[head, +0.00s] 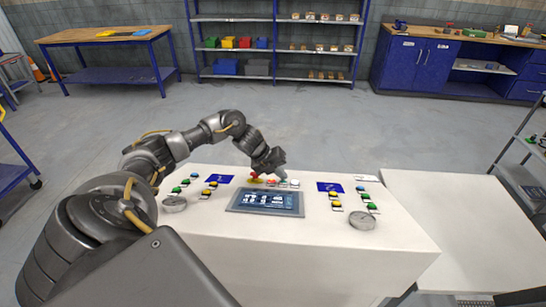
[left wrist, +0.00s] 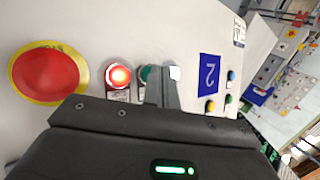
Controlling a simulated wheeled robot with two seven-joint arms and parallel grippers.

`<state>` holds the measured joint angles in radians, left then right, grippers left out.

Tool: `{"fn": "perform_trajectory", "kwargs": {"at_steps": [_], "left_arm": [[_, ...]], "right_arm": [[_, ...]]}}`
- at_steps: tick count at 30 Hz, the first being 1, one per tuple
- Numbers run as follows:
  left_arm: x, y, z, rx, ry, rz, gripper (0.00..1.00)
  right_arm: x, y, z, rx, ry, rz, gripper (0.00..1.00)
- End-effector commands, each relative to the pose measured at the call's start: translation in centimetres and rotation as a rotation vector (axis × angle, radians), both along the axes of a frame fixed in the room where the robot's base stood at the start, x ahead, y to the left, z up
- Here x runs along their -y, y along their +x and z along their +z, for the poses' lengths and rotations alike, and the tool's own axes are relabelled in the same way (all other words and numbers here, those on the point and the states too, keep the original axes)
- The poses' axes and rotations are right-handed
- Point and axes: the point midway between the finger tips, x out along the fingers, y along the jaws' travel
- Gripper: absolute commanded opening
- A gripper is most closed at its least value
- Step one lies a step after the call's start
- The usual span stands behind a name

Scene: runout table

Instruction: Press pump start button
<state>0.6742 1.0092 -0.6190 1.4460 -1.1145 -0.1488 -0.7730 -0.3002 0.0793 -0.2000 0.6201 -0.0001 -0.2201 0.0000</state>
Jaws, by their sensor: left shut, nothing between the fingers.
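The white control console (head: 220,240) carries a row of buttons behind its screen (head: 265,201). In the left wrist view a lit red button (left wrist: 118,75), a green button (left wrist: 147,74) and a white button (left wrist: 175,73) stand side by side. Their labels are too small to read, so I cannot tell which is pump start. My left gripper (head: 281,172) is shut and empty, pointing down over this row. In the left wrist view its fingertips (left wrist: 162,72) show between the green and white buttons and partly cover the green one. I cannot tell if they touch. My right gripper is out of view.
A large red mushroom button on a yellow disc (left wrist: 48,75) lies left of the row. Blue plates, one marked 2 (left wrist: 209,72), and coloured buttons flank the row. Shelves and benches stand far behind.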

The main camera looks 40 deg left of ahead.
Motion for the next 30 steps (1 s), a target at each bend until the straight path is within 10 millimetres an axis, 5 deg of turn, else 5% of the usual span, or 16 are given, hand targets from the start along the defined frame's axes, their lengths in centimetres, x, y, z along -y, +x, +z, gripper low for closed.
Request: {"fn": "perform_trajectory", "kwargs": {"at_steps": [30], "left_arm": [[-0.4,0.5,1.5,-0.001,0.000,0.000,0.00]], "right_arm": [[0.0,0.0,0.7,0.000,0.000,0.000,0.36]]}}
